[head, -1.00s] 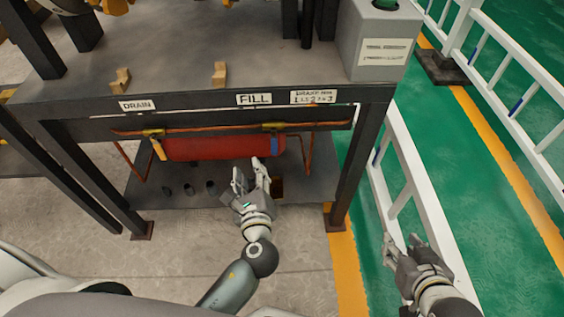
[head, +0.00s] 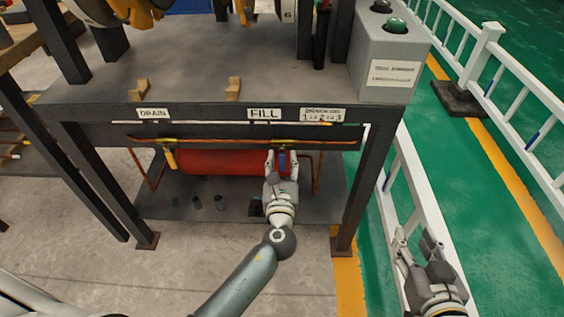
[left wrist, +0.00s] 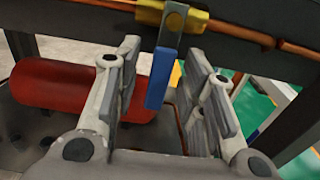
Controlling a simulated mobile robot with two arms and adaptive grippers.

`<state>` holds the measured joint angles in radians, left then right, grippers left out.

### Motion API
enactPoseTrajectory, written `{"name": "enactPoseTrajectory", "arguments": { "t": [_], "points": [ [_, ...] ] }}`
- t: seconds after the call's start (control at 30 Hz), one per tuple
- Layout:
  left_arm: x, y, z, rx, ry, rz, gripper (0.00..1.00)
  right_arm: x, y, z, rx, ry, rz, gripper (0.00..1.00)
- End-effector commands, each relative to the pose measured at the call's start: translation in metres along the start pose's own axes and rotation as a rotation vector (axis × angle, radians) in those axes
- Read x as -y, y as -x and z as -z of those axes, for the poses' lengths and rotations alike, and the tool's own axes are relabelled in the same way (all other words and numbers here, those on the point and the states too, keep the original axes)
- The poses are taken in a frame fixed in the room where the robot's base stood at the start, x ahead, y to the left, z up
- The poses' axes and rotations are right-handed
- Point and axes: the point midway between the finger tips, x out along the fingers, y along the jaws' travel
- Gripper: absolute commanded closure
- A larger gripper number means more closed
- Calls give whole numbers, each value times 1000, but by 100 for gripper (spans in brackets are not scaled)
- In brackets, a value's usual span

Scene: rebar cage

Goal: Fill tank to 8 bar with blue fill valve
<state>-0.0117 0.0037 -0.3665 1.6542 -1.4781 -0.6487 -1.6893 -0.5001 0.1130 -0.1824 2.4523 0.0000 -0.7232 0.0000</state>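The blue fill valve handle (left wrist: 159,78) hangs down from a brass valve body (left wrist: 172,17) on the copper pipe, below the FILL label (head: 264,114). My left gripper (head: 282,156) is at this handle. In the left wrist view my left gripper (left wrist: 170,85) is open, with a finger on each side of the blue handle and gaps showing. The red tank (head: 215,162) lies under the bench behind the pipe. My right gripper (head: 420,245) is open and empty beside the white railing at the lower right. No pressure reading is legible.
A yellow drain handle (head: 170,159) hangs under the DRAIN label (head: 153,114). The bench's front edge and right leg (head: 365,190) frame the space. A grey box (head: 391,60) with a green button stands on the bench. Several small dark cylinders (head: 197,202) are on the lower shelf.

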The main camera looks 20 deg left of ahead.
Motion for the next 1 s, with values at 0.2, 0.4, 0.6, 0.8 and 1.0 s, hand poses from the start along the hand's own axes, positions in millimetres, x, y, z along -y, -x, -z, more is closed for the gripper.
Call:
{"name": "enactPoseTrajectory", "arguments": {
  "t": [0.2, 0.4, 0.6, 0.8, 1.0],
  "points": [
    [0, -10, 0, -1, 1, -1, 62, 1, -1, 8, -40, 0, 2, 60],
    [0, -10, 0, -1, 1, -1, 62, 1, -1, 8, -40, 0, 2, 60],
    [0, -9, 0, -1, 1, -1, 87, 1, -1, 8, -40, 0, 2, 60],
    [0, -9, 0, -1, 1, -1, 100, 1, -1, 8, -40, 0, 2, 60],
    [0, -9, 0, -1, 2, 0, 100, 1, -1, 8, -39, 0, 2, 60]
  ]
}}
